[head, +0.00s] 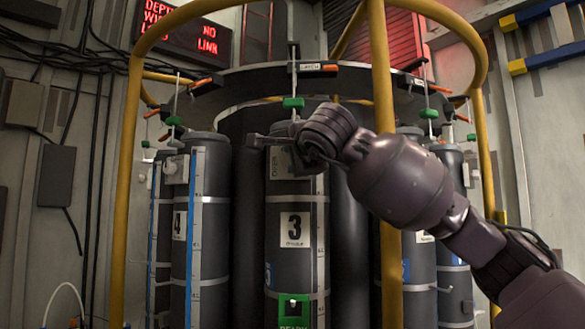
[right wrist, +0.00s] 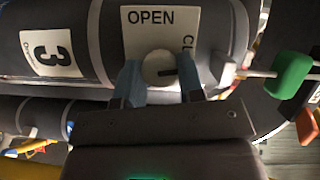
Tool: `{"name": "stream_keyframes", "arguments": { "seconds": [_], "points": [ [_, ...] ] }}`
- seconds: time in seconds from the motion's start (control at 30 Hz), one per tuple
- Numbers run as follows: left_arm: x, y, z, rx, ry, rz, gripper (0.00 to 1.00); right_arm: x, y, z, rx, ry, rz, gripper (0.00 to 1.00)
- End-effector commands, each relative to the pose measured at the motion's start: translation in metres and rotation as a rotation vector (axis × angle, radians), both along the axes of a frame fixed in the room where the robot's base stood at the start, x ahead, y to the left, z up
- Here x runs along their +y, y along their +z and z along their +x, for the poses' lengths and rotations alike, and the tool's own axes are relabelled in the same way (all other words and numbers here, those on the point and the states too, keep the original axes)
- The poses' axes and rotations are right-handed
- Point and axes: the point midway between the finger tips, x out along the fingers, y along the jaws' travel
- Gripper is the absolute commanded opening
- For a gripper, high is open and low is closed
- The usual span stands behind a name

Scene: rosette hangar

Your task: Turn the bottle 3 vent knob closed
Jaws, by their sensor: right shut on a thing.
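Bottle 3 (head: 280,262) is a dark grey upright cylinder with a white "3" label, in the middle of the head view. In the right wrist view it lies sideways (right wrist: 75,22). Its vent knob (right wrist: 155,64) is pale and round with a dark mark pointing right in that picture. The knob sits on a white plate (right wrist: 145,35) reading "OPEN" and a partly hidden "CL…". My right gripper (right wrist: 159,80) is shut on the knob, one blue-grey fingertip on each side. In the head view my right wrist hides the knob. My left gripper is in neither view.
A yellow tube frame (head: 384,180) stands in front of the bottles, close by my right arm. Bottle 4 (head: 208,255) stands to the left. A green tab (head: 293,103) and an orange-ended lever (head: 327,67) are above bottle 3.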

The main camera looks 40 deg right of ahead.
Motion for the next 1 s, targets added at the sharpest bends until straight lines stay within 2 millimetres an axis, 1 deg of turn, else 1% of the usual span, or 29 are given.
{"name": "stream_keyframes", "arguments": {
  "seconds": [0.03,0.4,0.93,0.97,1.0],
  "points": [
    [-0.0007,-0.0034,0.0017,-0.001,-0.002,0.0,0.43,0.0003,-0.0065,0.0031,-0.012,0.0,0.022,0.12],
    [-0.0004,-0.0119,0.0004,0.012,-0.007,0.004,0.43,0.0005,-0.0043,0.0014,-0.111,-0.001,0.135,0.12],
    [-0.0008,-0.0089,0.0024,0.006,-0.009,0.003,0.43,0.0006,-0.0024,0.0003,-0.128,0.0,0.154,0.12],
    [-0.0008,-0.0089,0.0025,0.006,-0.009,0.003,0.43,0.0006,-0.0025,0.0003,-0.128,0.0,0.154,0.37],
    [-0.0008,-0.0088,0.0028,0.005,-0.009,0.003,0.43,0.0006,-0.0024,0.0003,-0.128,0.0,0.154,0.43]
  ]
}}
